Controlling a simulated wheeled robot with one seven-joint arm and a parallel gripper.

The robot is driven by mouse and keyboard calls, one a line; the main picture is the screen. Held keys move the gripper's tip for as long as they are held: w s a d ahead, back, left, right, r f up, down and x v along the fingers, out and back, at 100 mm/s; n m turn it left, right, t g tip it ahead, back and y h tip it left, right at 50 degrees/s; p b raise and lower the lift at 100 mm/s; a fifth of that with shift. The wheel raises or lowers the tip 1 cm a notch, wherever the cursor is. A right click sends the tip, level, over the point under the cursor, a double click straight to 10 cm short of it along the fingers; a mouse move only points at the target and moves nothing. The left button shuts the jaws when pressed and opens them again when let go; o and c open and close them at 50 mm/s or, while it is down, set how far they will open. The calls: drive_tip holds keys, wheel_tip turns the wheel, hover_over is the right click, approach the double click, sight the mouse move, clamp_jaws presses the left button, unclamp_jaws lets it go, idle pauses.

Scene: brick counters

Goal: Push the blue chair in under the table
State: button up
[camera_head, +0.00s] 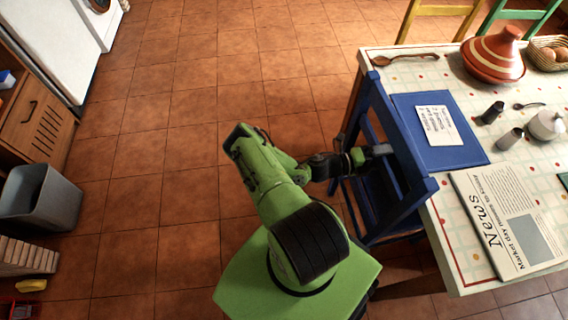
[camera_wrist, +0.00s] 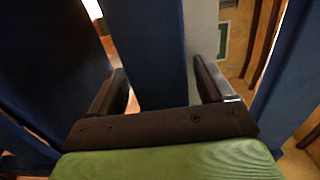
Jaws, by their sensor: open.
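The blue chair (camera_head: 404,129) stands at the table's left long side, its back towards me and its seat and legs partly below the back. Its back is close to the edge of the table (camera_head: 447,194), which has a checked, dotted cloth. My gripper (camera_head: 383,151) is at the chair's back, on the side away from the table. In the wrist view my gripper (camera_wrist: 165,88) is open, with one finger on each side of a blue upright slat (camera_wrist: 150,50). I cannot tell whether the fingers touch the slat.
On the table are a blue folder (camera_head: 406,103), a newspaper (camera_head: 508,220), a tagine (camera_head: 493,58), a wooden spoon (camera_head: 405,59) and small pots. Yellow (camera_head: 440,10) and green chairs stand at the far side. A grey bin (camera_head: 40,196) stands left. The tiled floor between is clear.

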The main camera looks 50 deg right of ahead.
drive_tip(key=v, duration=1.2)
drive_tip(key=shift+w+r, duration=0.1)
drive_tip(key=w+a+r+m+t+y+p, duration=0.3)
drive_tip(key=w+a+r+m+t+y, duration=0.15)
drive_tip(key=w+a+r+m, duration=0.45)
drive_tip(key=w+a+r+m+t+y+p, duration=0.3)
drive_tip(key=w+a+r+m+y, duration=0.3)
drive_tip(key=a+r+m, duration=0.35)
drive_tip(key=s+a+r+m+t+y+p, duration=0.1)
drive_tip(key=s+a+r+m+t, duration=0.1)
drive_tip(key=r, duration=0.6)
drive_tip(key=s+a+r+m+t+y+p, duration=0.1)
drive_tip(key=s+a+r+m+t+p, duration=0.1)
drive_tip(key=a+r+m+t, duration=0.2)
drive_tip(key=s+a+r+m+t+y+p, duration=0.1)
drive_tip(key=s+a+r+m+t, duration=0.2)
drive_tip(key=a+r, duration=0.4)
wheel_tip(320, 180, up, 6)
drive_tip(key=shift+r+m+y, duration=0.15)
drive_tip(key=shift+m+y, duration=0.2)
drive_tip(key=shift+m, duration=0.1)
